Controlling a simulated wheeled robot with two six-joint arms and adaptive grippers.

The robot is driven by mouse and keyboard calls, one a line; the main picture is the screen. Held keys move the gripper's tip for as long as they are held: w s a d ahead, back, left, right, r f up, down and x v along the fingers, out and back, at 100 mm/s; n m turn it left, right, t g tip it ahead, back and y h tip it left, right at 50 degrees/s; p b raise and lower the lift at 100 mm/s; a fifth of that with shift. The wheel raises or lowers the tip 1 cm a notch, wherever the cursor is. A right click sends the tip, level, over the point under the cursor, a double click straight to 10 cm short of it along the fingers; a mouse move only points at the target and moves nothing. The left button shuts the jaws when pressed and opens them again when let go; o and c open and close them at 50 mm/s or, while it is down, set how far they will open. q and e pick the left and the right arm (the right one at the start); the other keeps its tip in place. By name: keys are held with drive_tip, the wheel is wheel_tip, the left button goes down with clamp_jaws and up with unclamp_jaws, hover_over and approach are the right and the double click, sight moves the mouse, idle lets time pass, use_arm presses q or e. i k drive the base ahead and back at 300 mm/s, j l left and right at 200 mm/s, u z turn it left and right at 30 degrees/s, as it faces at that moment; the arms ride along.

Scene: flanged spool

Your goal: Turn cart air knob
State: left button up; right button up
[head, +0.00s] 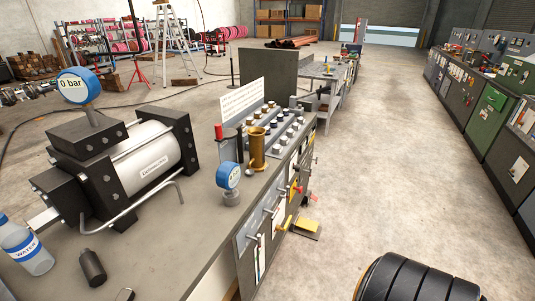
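The cart (245,252) stands in the middle with a control panel on its long side facing the aisle. A red knob (298,188) and several levers and handles sit on that side. Yellow handles (288,222) show lower down. I cannot tell which of these is the air knob. A round blue gauge (228,175) stands on the top near the panel edge. Another blue gauge reading "0 bar" (77,86) stands on a large cylinder unit (145,155). Neither of my grippers is in view.
A brass-coloured cylinder (257,148) stands by the panel. A black ribbed rounded thing (415,282) fills the bottom right. The aisle floor (375,160) is clear; grey cabinets (470,110) line the right.

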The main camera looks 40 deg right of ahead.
sight(296, 167)
drive_tip(key=l+u, duration=0.15)
drive_tip(key=l, duration=1.05)
drive_tip(key=l+u, duration=0.2)
drive_tip(key=l, duration=1)
drive_tip(key=l+u, duration=0.15)
drive_tip(key=l, duration=1)
drive_tip(key=k, duration=0.05)
